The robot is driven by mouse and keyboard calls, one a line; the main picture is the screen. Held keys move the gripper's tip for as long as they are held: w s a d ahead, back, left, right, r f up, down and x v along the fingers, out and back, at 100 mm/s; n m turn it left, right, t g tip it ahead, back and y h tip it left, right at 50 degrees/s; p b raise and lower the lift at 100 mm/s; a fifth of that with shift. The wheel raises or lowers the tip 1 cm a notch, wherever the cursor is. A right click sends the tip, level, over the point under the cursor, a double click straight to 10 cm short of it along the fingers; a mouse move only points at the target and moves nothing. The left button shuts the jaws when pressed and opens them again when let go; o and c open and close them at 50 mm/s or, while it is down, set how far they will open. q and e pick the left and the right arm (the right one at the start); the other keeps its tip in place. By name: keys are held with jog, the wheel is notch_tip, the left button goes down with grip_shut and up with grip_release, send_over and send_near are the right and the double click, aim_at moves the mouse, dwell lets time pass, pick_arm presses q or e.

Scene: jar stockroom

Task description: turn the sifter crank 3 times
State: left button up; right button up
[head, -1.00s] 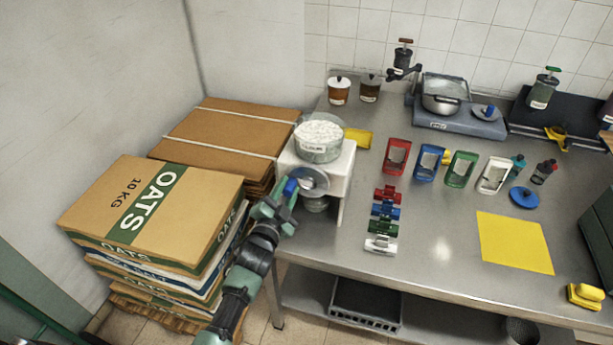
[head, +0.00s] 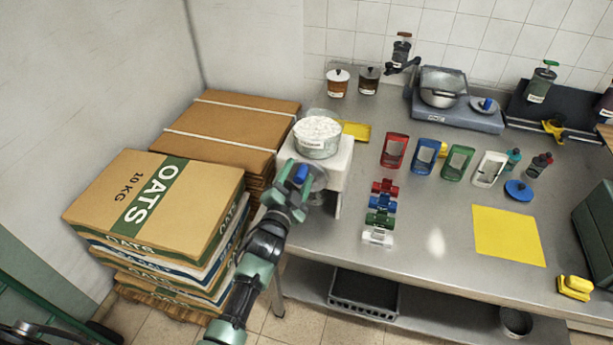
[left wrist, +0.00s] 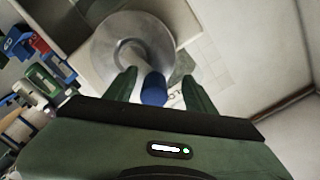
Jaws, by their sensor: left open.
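The sifter (head: 345,160) is a white housing at the left end of the steel table, with a clear tub of white flour (head: 317,137) on top. Its crank is a round metal disc (left wrist: 128,45) with a blue knob (left wrist: 153,88). The blue knob also shows in the head view (head: 300,174). My left gripper (head: 294,180) is open at the crank, its two green fingers one on each side of the blue knob. In the left wrist view the fingers (left wrist: 160,90) stand apart from the knob. Part of the disc is hidden behind the gripper. My right gripper is out of view.
Stacked oats boxes (head: 150,200) and brown cartons (head: 230,125) stand left of the sifter. Coloured scoops and clips lie to its right, with a yellow mat (head: 508,236) beyond. A black crate (head: 363,295) sits on the lower shelf.

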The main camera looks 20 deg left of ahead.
pick_arm(q)
jog(key=shift+s+p, duration=0.35)
jog(key=shift+s, duration=0.25)
jog(key=s+p, duration=0.2)
jog(key=s, duration=0.3)
jog(key=shift+a, duration=0.15)
jog(key=s+p, duration=0.1)
jog(key=s, duration=0.2)
jog(key=shift+f, duration=0.1)
jog(key=shift+f, duration=0.1)
